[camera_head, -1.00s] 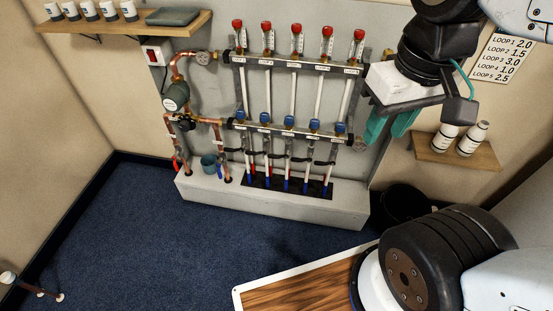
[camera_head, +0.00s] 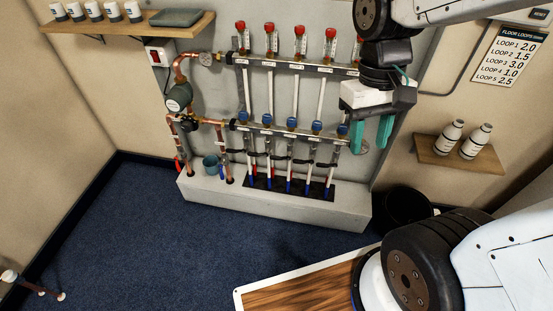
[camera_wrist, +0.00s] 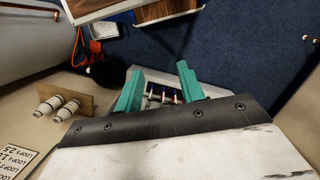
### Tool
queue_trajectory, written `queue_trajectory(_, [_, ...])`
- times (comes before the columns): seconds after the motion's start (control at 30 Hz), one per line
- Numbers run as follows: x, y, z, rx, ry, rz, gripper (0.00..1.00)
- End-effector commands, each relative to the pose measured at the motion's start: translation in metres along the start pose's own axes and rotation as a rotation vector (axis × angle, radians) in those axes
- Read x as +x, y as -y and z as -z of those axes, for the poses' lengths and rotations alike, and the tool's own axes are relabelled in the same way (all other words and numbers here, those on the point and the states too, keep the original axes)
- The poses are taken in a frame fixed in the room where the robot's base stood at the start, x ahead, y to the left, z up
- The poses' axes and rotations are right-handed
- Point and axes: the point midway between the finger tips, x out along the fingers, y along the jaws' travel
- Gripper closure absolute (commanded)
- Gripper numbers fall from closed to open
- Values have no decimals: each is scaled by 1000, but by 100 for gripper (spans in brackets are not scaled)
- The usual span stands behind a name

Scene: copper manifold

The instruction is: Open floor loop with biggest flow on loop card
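The loop card (camera_head: 508,55) hangs on the right wall. It reads LOOP 1 2.0, LOOP 2 1.5, LOOP 3 3.0, LOOP 4 1.0, LOOP 5 2.5; LOOP 3 is largest. The manifold's lower bar carries a row of blue knobs, with the middle knob (camera_head: 292,122) at its centre. The upper bar (camera_head: 285,63) carries red-capped gauges, the middle one (camera_head: 300,42) among them; my arm partly hides the rightmost. Bar labels are too small to read surely. My gripper (camera_head: 371,133) is open and empty, teal fingers pointing down, right of the knobs. It also shows in the wrist view (camera_wrist: 158,80).
A pump (camera_head: 179,97) and copper pipes stand left of the manifold. A pale plinth (camera_head: 300,207) juts out below. A shelf with two bottles (camera_head: 448,137) is at right, a black bin (camera_head: 405,204) below.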

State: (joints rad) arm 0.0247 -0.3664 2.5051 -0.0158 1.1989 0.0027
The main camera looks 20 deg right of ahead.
Motion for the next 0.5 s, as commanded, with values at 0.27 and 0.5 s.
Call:
queue_trajectory(0.27, [61,-12,91,-75,58,-24,61])
queue_trajectory(0.5, [138,-22,176,-218,8,-43,61])
